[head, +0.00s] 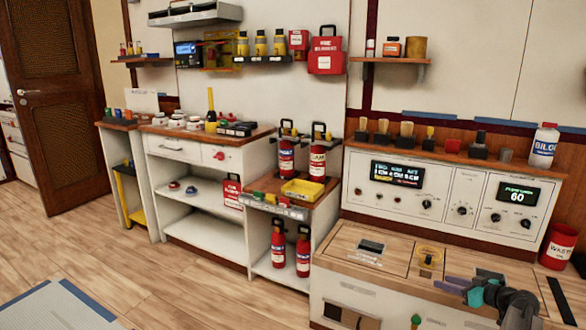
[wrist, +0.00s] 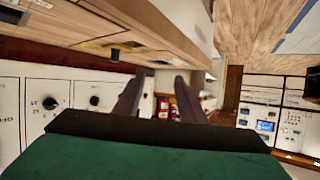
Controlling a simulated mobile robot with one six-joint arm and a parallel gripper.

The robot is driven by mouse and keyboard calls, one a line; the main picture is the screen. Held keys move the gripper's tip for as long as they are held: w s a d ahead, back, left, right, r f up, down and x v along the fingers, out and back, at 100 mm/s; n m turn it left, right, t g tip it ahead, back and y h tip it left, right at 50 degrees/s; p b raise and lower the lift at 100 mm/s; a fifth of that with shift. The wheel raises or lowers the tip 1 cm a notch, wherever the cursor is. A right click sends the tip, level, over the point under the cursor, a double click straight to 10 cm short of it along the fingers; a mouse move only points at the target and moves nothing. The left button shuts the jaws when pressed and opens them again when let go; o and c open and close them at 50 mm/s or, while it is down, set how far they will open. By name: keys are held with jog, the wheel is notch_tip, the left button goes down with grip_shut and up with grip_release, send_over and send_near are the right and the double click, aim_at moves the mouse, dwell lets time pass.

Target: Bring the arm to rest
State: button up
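My gripper (head: 446,286) is at the lower right of the head view, above the wooden top of the front counter (head: 385,262). The gripper is open, and nothing shows between the fingertips but the background. The wrist view is turned upside down, with the counter above and the control panel (wrist: 70,100) to the left.
A console with knobs and displays (head: 440,195) stands behind the counter. A red waste bin (head: 558,246) and a white bottle (head: 544,146) are at right. Red extinguishers (head: 286,158) stand on a lower cabinet. Open wooden floor (head: 130,255) lies at left.

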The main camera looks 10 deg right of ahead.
jog(key=w+a+f+n+g+y+p, duration=0.1)
jog(key=w+a+f+g+y+p, duration=0.2)
jog(key=a, duration=0.9)
jog(key=w+a+f+n+g+y+p, duration=0.15)
jog(key=w+a+p, duration=0.3)
jog(key=a, duration=0.85)
jog(key=s+a+f+n+g+p, duration=0.1)
jog(key=s+a+f+g+p, duration=0.2)
jog(key=a, duration=0.7)
jog(key=s+a+f+n+g+p, duration=0.1)
jog(key=s+a+f+p, duration=0.25)
jog(key=a, duration=0.65)
jog(key=s+a+f+g+h+p, duration=0.1)
jog(key=s+a+f+g+p, duration=0.2)
jog(key=s+a, duration=0.55)
jog(key=s+a+f+g+h+p, duration=0.1)
jog(key=s+a+g+p, duration=0.35)
jog(key=s, duration=0.75)
jog(key=s+d+m+g+h+p, duration=0.1)
jog(key=s+d+m+h, duration=0.1)
jog(key=s, duration=0.5)
jog(key=s+d+m+g+h+p, duration=0.1)
jog(key=s+d+m+h+p, duration=0.1)
jog(key=s, duration=0.6)
jog(key=d+m+h, duration=0.1)
jog(key=d+m, duration=0.1)
jog(key=shift+d+r+m+h, duration=0.15)
jog(key=shift+d+m+h, duration=0.2)
jog(key=shift+s, duration=0.1)
